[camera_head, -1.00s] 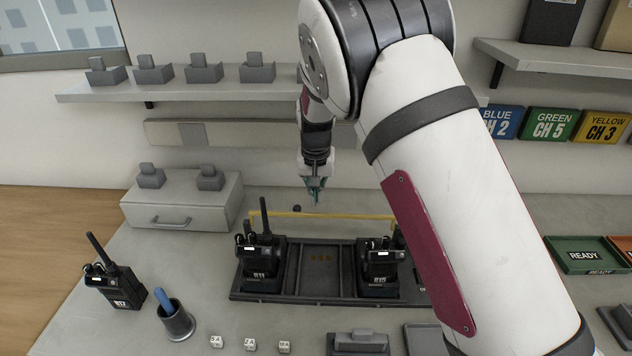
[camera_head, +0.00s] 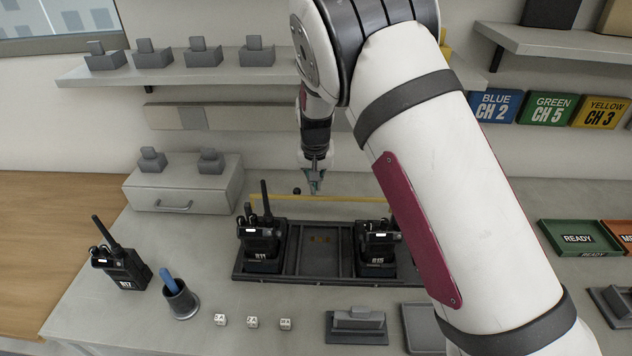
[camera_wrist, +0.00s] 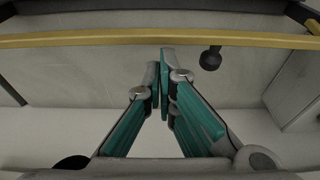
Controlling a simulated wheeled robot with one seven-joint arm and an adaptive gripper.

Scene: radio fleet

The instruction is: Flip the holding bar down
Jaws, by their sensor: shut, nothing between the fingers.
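The yellow holding bar (camera_head: 345,199) runs across behind the two radios in the dark charging rack (camera_head: 320,262). It also shows in the wrist view (camera_wrist: 90,39), crossing the upper part of the picture. My gripper (camera_head: 314,191) is shut and empty, with its teal fingertips near the bar's middle in the head view. In the wrist view the fingertips (camera_wrist: 163,58) point towards the bar, just below it in the picture; I cannot tell whether they touch. A black knob (camera_wrist: 211,58) shows beside the bar, and also in the head view (camera_head: 297,190).
Radio B11 (camera_head: 262,240) and radio B15 (camera_head: 377,240) stand in the rack, with an empty slot between them. Radio B17 (camera_head: 120,266) and a pen cup (camera_head: 181,300) stand to the left. A drawer box (camera_head: 182,190) is behind left. My arm hides the rack's right end.

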